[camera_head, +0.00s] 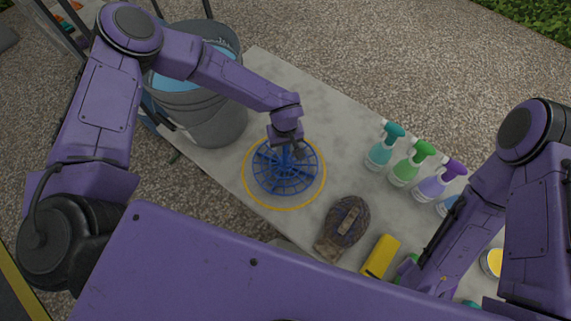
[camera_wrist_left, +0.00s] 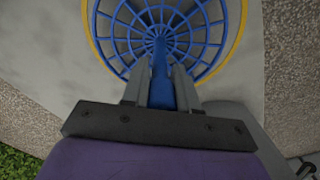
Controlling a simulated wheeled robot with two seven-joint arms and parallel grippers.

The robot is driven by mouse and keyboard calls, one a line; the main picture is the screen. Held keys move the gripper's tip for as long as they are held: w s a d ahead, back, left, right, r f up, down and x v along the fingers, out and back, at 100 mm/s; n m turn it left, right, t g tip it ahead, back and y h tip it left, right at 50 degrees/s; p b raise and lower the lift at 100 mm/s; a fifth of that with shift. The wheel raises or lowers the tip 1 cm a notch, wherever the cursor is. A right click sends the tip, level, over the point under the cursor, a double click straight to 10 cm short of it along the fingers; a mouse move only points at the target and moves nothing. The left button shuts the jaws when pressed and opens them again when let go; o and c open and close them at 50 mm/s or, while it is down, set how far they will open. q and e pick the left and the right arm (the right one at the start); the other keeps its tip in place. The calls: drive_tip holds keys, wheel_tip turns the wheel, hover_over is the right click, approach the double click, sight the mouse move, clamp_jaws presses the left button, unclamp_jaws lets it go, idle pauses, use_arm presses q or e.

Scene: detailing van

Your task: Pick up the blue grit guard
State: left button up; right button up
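The blue grit guard (camera_head: 283,178) is a round spoked grid with an upright post at its middle. It is inside a yellow ring (camera_head: 247,187) on the grey table; I cannot tell whether it touches the top. My left gripper (camera_head: 291,150) is over its centre, pointing down. In the left wrist view the gripper's two fingers (camera_wrist_left: 161,88) stand on either side of the blue post and appear shut on it, with the grid (camera_wrist_left: 122,30) spread beyond. My right arm comes in at the right, but its gripper does not show.
A grey bucket (camera_head: 217,124) with blue contents stands left of the guard. A brown brush (camera_head: 346,222) and a yellow block (camera_head: 380,256) lie to the right, near my body. Several spray bottles (camera_head: 404,170) stand in a row further right. The table (camera_head: 320,120) behind the guard is clear.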

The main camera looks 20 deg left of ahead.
use_arm(q)
drive_tip(key=shift+c, duration=1.4)
drive_tip(key=shift+r, duration=0.1)
